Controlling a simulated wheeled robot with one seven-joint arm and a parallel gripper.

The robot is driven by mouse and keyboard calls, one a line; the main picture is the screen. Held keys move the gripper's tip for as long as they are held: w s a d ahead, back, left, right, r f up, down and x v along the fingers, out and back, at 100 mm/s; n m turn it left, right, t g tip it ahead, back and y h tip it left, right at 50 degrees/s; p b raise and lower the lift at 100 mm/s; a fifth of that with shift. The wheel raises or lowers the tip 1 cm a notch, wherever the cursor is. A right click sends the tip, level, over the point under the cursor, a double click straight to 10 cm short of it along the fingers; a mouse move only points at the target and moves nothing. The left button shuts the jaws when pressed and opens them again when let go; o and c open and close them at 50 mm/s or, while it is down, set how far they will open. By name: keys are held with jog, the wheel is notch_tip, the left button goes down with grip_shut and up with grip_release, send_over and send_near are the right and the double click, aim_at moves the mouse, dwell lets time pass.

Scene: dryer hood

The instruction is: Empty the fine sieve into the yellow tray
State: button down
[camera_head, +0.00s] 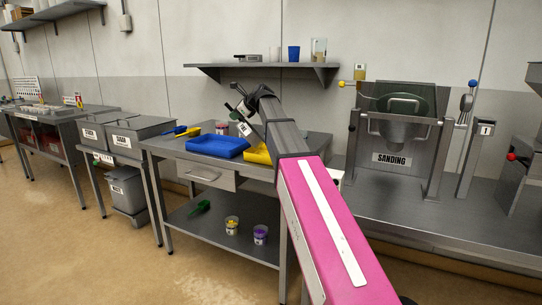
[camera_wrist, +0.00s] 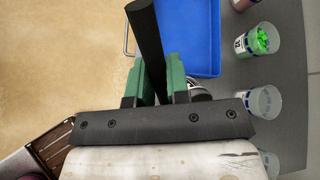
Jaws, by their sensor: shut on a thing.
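My gripper (camera_wrist: 153,80) is shut on a dark, straight handle (camera_wrist: 145,35), which stands between its green fingers. I cannot tell whether this handle belongs to the fine sieve; a round, pale-rimmed thing (camera_wrist: 198,90) shows partly behind the fingers. In the head view my gripper (camera_head: 242,110) is above the workbench, over the back of the trays. The yellow tray (camera_head: 257,155) lies on the bench below and right of it, partly hidden by my arm. Its contents cannot be seen.
A blue tray (camera_head: 217,146) lies left of the yellow one, with blue and yellow handled tools (camera_head: 186,131) farther left. A cup with green pieces (camera_wrist: 258,40) and other clear cups stand on the bench. A wall shelf (camera_head: 262,66) hangs above. The sanding machine (camera_head: 392,130) stands right.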

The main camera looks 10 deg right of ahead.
jog(key=shift+d+r+y, duration=0.3)
jog(key=shift+d+r, duration=0.1)
jog(key=shift+d+r, duration=0.1)
jog(key=shift+d, duration=0.2)
jog(key=shift+d+m+t+y+p, duration=0.3)
jog(key=shift+d+m+y+p, duration=0.2)
jog(key=shift+d+y+p, duration=0.4)
jog(key=shift+d+r+m+t+y+p, duration=0.2)
jog(key=shift+d+r+y, duration=0.15)
jog(key=shift+d, duration=0.35)
jog(key=shift+d+r+m+t+y+p, duration=0.1)
jog(key=shift+d+r+m+y, duration=0.15)
jog(key=shift+d, duration=0.45)
jog(key=shift+m+t+y, duration=0.3)
jog(key=shift+m+y, duration=0.05)
jog(key=shift+y, duration=0.35)
jog(key=d, duration=0.2)
jog(key=d+r+p, duration=0.1)
jog(key=d, duration=0.1)
jog(key=shift+d, duration=0.1)
jog(key=shift+d+r+m+t+y+p, duration=0.15)
jog(key=shift+d+m+t+y+p, duration=0.25)
jog(key=shift+d+p, duration=0.65)
dwell(0.4)
jog(key=shift+d+m+t+y, duration=0.3)
jog(key=shift+d+m+y, duration=0.2)
jog(key=shift+d, duration=0.75)
jog(key=shift+d+m+t+y, duration=0.35)
jog(key=shift+d+y, duration=0.25)
jog(key=shift+d, duration=0.6)
